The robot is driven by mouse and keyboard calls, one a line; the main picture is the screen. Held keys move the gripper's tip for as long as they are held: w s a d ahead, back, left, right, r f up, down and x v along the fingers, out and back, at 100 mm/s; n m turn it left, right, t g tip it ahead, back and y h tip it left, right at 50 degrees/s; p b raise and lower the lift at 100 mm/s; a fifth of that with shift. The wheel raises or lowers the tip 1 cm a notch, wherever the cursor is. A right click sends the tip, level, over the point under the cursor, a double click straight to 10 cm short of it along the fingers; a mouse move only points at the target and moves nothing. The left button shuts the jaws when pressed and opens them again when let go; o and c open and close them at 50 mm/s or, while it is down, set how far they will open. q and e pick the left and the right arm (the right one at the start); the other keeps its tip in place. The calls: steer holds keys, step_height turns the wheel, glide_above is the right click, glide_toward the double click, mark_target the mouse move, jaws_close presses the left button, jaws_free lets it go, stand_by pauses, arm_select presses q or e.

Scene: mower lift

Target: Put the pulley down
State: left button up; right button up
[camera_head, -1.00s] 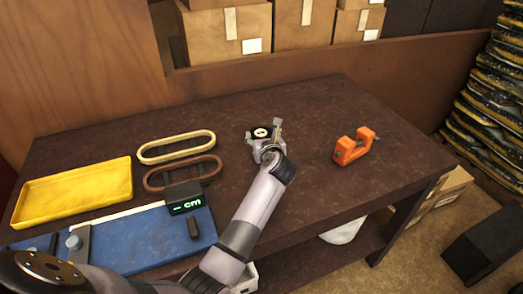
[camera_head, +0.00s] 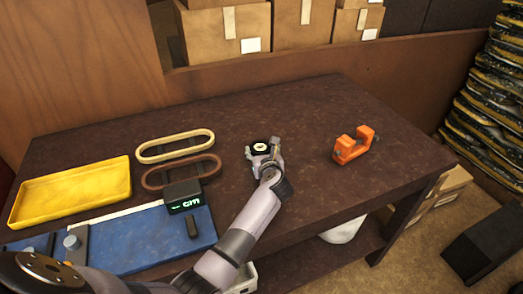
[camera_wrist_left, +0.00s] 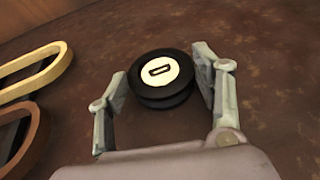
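The pulley is a black grooved wheel with a pale hub (camera_head: 260,148), held hub up between the fingers of my left gripper (camera_head: 261,149). In the left wrist view the pulley (camera_wrist_left: 161,80) sits between the two grey fingers of the left gripper (camera_wrist_left: 162,82), with one finger against each side. It is over the open middle of the dark brown table (camera_head: 310,115), low near the top. I cannot tell whether its underside touches the table. My right gripper is not in view.
A cream belt (camera_head: 175,146) and a brown belt (camera_head: 182,172) lie left of the gripper. A yellow tray (camera_head: 70,190) and a blue board with a display reading "cm" (camera_head: 150,238) are further left. An orange clamp-like part (camera_head: 353,145) stands to the right. Table around the pulley is clear.

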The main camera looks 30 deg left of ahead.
arm_select(q)
steer(key=o, duration=0.4)
steer(key=shift+c, duration=0.2)
